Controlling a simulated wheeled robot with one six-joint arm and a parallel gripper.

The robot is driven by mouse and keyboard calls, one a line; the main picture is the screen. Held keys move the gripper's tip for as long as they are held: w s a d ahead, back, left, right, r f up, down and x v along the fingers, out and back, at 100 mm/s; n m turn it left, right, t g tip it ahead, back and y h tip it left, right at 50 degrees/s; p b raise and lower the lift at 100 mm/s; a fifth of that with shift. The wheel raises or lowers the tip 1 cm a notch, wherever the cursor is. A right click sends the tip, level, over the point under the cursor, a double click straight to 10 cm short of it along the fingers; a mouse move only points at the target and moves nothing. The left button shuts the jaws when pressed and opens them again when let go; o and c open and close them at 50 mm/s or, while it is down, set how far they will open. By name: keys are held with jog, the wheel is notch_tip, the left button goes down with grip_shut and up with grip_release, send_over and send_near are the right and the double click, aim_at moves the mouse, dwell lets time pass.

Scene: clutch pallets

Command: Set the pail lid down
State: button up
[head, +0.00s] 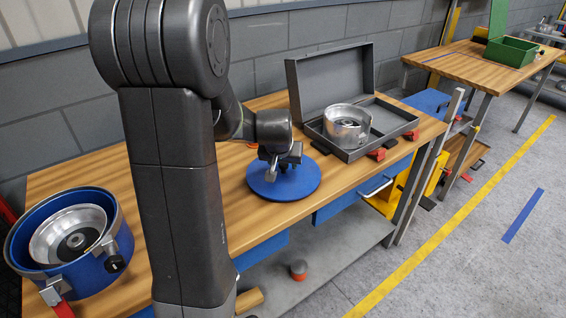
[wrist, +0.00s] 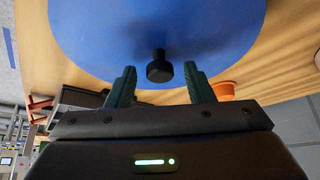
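The pail lid is a round blue disc (head: 262,186) lying flat on the wooden workbench, right of my arm in the head view. In the wrist view the lid (wrist: 100,30) fills the upper middle, with its black knob (wrist: 159,67) sticking up. My gripper (head: 279,172) is over the lid; in the wrist view my gripper (wrist: 161,72) is open, with clear gaps between its fingers and the knob. The blue pail (head: 88,275) stands at the bench's left end, open at the top, with a silver round part (head: 72,235) inside.
An open grey case (head: 338,146) stands right of the lid, holding a silver housing (head: 347,125) and with red latches at its front. An orange item (wrist: 224,91) shows beyond the fingers in the wrist view. A second table (head: 462,62) with a green box stands farther right.

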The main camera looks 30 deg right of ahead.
jog(key=shift+r, duration=0.1)
jog(key=shift+s+a+r, duration=0.1)
jog(key=shift+s+r, duration=0.05)
jog(key=shift+r, duration=0.35)
jog(key=v, duration=1.1)
